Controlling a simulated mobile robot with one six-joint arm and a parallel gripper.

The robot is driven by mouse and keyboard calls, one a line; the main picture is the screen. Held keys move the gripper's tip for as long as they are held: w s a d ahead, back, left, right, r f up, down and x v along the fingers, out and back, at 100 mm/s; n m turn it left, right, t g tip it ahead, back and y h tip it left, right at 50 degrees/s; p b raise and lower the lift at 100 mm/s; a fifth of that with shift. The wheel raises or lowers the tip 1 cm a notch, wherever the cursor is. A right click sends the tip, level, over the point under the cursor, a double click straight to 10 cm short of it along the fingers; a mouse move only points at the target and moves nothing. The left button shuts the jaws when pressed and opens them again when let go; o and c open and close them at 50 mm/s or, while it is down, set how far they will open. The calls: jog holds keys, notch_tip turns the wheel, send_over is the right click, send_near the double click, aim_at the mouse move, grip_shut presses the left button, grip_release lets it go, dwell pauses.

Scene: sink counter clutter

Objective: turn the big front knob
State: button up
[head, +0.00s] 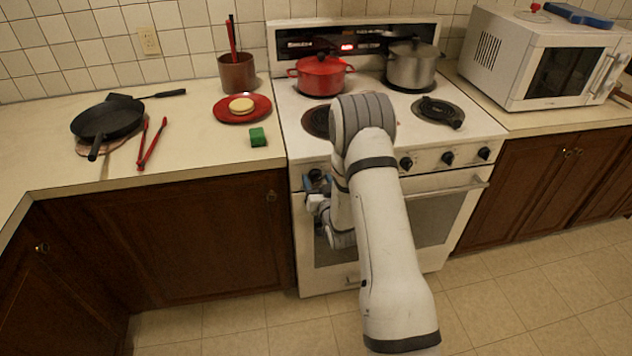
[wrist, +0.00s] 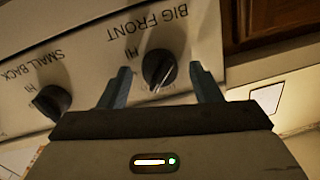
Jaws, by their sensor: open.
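The big front knob (wrist: 159,69) is black and round, on the white stove panel under the upside-down label "BIG FRONT". It sits between the two blue-grey fingers of my gripper (wrist: 161,76), which are apart on either side of it. I cannot tell whether either finger touches it. In the head view my gripper (head: 317,188) is at the left end of the stove front, where a dark knob (head: 316,174) shows just above it, partly covered.
The small back knob (wrist: 50,102) is beside it in the wrist view. Several more knobs (head: 447,158) line the panel to the right. The oven handle (head: 450,190) runs below. A red pot (head: 320,76) and steel pot (head: 412,68) stand on the stove (head: 285,95).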

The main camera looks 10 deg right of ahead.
jog(key=shift+c, duration=0.5)
jog(key=c, duration=0.9)
jog(key=shift+a, duration=0.15)
jog(key=shift+f+n+b, duration=0.15)
jog(key=shift+n+b, duration=0.25)
jog(key=shift+b, duration=0.35)
jog(key=n+b, duration=0.2)
jog(key=b, duration=0.2)
jog(key=shift+f+n+b, duration=0.1)
jog(key=shift+n+b, duration=0.2)
jog(key=shift+b, duration=0.05)
jog(key=n+b, duration=0.3)
jog(key=b, duration=0.1)
jog(key=shift+b, duration=0.3)
jog(key=n+b, duration=0.2)
jog(key=b, duration=0.1)
jog(key=shift+r+g+h, duration=0.3)
jog(key=shift+r, duration=0.05)
jog(key=shift+n, duration=0.3)
jog(key=o, duration=1)
